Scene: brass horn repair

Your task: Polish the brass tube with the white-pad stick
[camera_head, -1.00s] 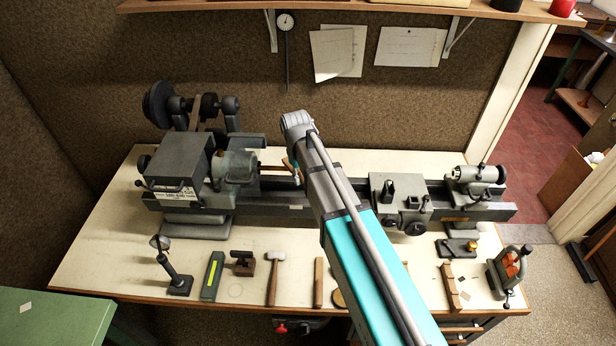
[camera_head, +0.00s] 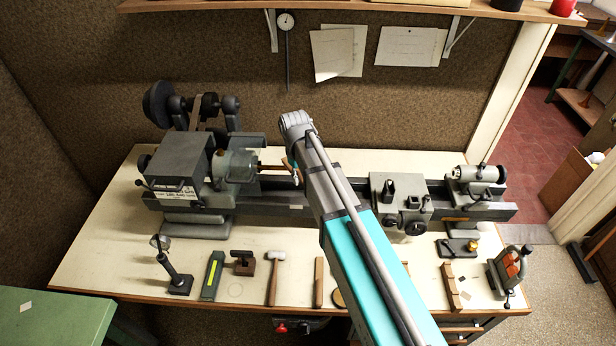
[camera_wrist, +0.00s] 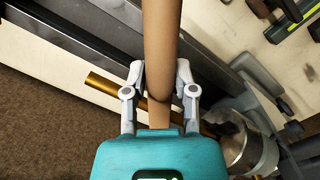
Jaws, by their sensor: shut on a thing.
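My gripper (camera_wrist: 160,80) is shut on a tan wooden stick (camera_wrist: 161,35), which runs up out of the top of the wrist view. No white pad shows on the visible part of the stick. The brass tube (camera_wrist: 104,87) lies crosswise behind the stick and fingers, its near-left end free. Its other end goes toward the lathe chuck (camera_wrist: 247,148). Whether stick and tube touch, I cannot tell. In the head view the brass tube (camera_head: 273,168) sticks out right from the chuck (camera_head: 237,167); my arm hides most of the gripper there.
The lathe bed (camera_head: 340,205) runs across the bench under the tube, with a carriage (camera_head: 400,200) and tailstock (camera_head: 475,180) to the right. A wall shelf (camera_head: 350,6) is above.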

